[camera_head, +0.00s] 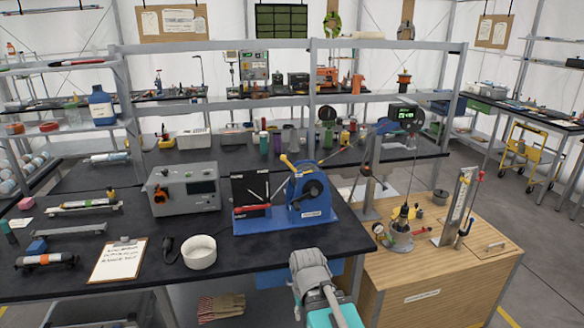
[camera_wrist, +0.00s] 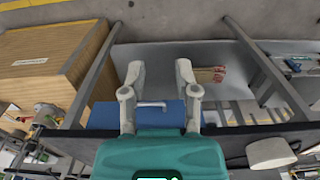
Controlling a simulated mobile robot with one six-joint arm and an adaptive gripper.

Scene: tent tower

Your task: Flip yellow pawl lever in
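A blue winch-like device (camera_head: 310,192) stands on the dark workbench, beside a black panel (camera_head: 250,188) on the same blue base. A small yellow lever (camera_head: 288,162) sticks up at its upper left, tilted to the left; I take it for the pawl lever. Its lower end is too small to make out. My gripper (camera_wrist: 161,68) is open and empty in the wrist view, its two grey fingers apart. In the head view my grey and teal arm parts are in front of the bench, below the device and well apart from it; the fingertips are not clear there. The wrist view does not show the lever.
A grey box with a screen (camera_head: 184,190), a white bowl (camera_head: 199,252) and a clipboard (camera_head: 118,261) are on the bench. A wooden cabinet (camera_head: 440,275) stands at the right. Below my fingers are a blue drawer (camera_wrist: 150,116) and a shelf with gloves (camera_wrist: 209,75).

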